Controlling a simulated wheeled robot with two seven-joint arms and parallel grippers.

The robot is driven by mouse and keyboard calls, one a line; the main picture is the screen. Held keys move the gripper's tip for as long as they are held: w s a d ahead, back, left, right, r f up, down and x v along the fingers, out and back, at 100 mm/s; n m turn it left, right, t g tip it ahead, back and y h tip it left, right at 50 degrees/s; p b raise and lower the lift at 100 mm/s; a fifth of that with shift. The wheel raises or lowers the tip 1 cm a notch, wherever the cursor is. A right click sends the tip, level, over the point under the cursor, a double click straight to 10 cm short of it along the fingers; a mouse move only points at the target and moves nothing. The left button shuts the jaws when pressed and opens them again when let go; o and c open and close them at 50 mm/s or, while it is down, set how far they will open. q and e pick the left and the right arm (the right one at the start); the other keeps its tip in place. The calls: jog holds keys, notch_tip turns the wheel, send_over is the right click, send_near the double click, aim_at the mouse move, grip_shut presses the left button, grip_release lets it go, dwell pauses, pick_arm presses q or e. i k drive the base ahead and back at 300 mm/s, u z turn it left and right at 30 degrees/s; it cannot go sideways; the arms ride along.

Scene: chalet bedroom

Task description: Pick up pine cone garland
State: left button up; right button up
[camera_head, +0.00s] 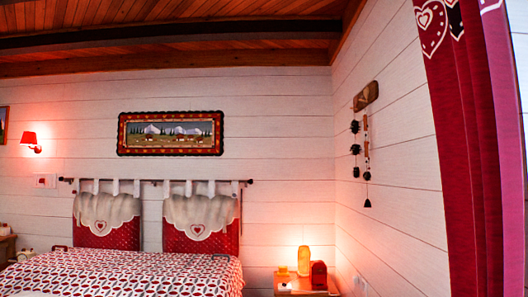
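The pine cone garland (355,148) hangs on the right-hand white plank wall. Dark cones and a lighter strand dangle below a wooden plaque (366,96), and a small dark piece hangs at the bottom. The garland is well above the nightstand and left of the red curtain. Neither of my grippers shows in the head view, so I cannot see them relative to the garland.
A bed (120,272) with a red and white patterned cover fills the lower left. A nightstand (300,292) with a glowing lamp (304,261) and a red object (319,275) stands in the corner. A red curtain (462,150) hangs at the right.

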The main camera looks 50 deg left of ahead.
aim_at(355, 150)
jog(key=u, duration=0.65)
jog(key=i, duration=0.7)
jog(key=u, duration=0.85)
jog(key=i, duration=2.2)
jog(key=z, duration=1.1)
